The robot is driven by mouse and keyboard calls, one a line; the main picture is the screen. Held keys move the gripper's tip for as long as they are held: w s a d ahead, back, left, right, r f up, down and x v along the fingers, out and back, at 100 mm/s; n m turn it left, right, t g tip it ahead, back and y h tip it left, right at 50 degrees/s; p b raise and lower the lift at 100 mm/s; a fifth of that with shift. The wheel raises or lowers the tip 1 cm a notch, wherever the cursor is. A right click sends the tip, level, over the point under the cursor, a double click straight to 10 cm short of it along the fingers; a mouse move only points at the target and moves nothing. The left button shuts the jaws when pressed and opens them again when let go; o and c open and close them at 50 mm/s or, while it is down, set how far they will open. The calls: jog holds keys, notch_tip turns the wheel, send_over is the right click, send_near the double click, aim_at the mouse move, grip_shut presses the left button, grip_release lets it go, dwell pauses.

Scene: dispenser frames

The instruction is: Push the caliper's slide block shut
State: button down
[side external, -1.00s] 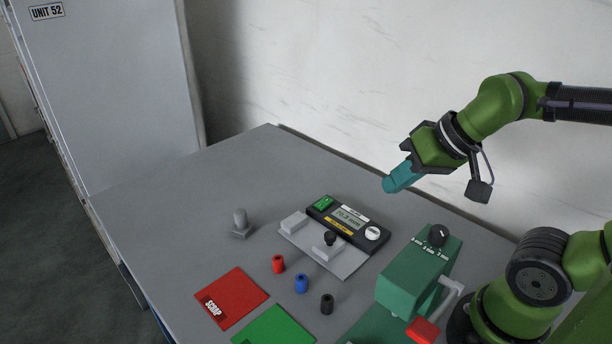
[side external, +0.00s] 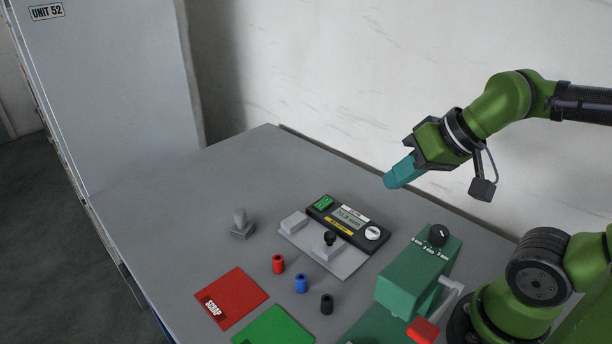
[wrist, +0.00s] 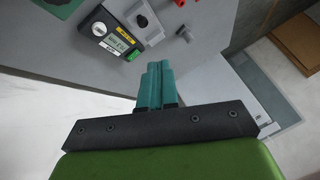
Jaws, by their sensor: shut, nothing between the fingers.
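The caliper (side external: 352,263) lies on the grey table, a light grey plate with a black display unit (side external: 350,217) along its back edge. Its slide block (side external: 327,248) carries a black knob (side external: 330,237) and stands apart from the fixed block (side external: 294,222) at the left end, with a gap between them. My gripper (side external: 388,186) has teal fingers and is shut and empty, raised above the table behind and right of the caliper. In the wrist view the shut fingers (wrist: 155,68) point toward the table, and the display unit (wrist: 110,32) shows at upper left.
Red (side external: 278,264), blue (side external: 301,283) and black (side external: 327,303) bushings stand in front of the caliper. A red scrap mat (side external: 243,291) and green mat (side external: 272,330) lie nearer. A grey post (side external: 240,222) stands left. A green dispenser (side external: 412,277) with a red-ended lever stands right.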

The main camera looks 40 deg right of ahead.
jog(key=c, duration=1.7)
grip_release()
jog(key=shift+o, duration=1.1)
jog(key=shift+f, duration=0.3)
jog(key=o, duration=0.6)
jog(key=w+g, duration=0.1)
jog(key=w+f, duration=0.1)
jog(key=w, duration=0.1)
jog(key=w+g, duration=0.1)
jog(key=shift+w+a+f+n+g, duration=0.15)
jog(key=shift+a+f+n+g, duration=0.1)
jog(key=shift+a+n+g, duration=0.1)
jog(key=g+h, duration=0.2)
jog(key=g, duration=0.3)
send_over(330, 234)
jog(key=f, duration=0.2)
jog(key=shift+t, duration=0.25)
notch_tip(330, 234, down, 16)
jog(key=shift+f, duration=0.25)
grip_shut()
